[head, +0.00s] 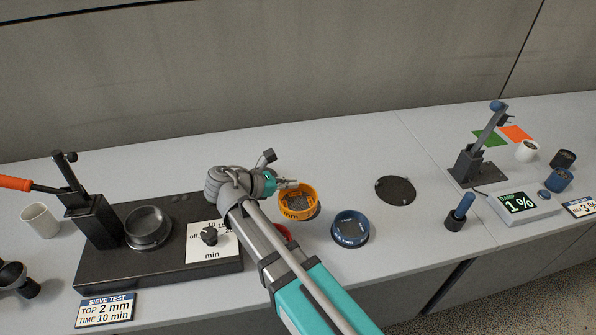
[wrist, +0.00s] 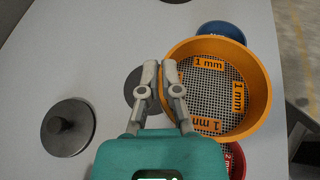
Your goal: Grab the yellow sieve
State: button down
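The yellow sieve (head: 299,203) is a round orange-yellow ring with a mesh floor and "1 mm" labels. In the wrist view it (wrist: 262,92) is large and close, to the right of my fingers. My gripper (wrist: 160,66) is nearly closed at the sieve's left rim, with one finger outside and one over the inside, so it appears shut on the wall. In the head view my gripper (head: 286,184) meets the sieve's upper left edge. The sieve appears raised above the table. The exact finger contact is small and hard to see.
A blue sieve (head: 350,228) stands to the right, and a red one (wrist: 236,158) is partly hidden. A dark disc (head: 395,190) lies farther right. On the left is a black shaker base (head: 180,270) with a metal sieve (head: 148,226). The table's middle back is clear.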

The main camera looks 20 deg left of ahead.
aim_at(287, 206)
jog(key=shift+s+d+r+p, duration=0.15)
jog(key=shift+s+r+p, duration=0.2)
jog(key=shift+s, duration=0.5)
jog(key=shift+s+d+r+p, duration=0.2)
jog(key=shift+s+r, duration=0.2)
jog(key=shift+s, duration=0.4)
jog(key=shift+s+d+r+p, duration=0.1)
jog(key=shift+s+r+p, duration=0.25)
jog(key=shift+s, duration=0.5)
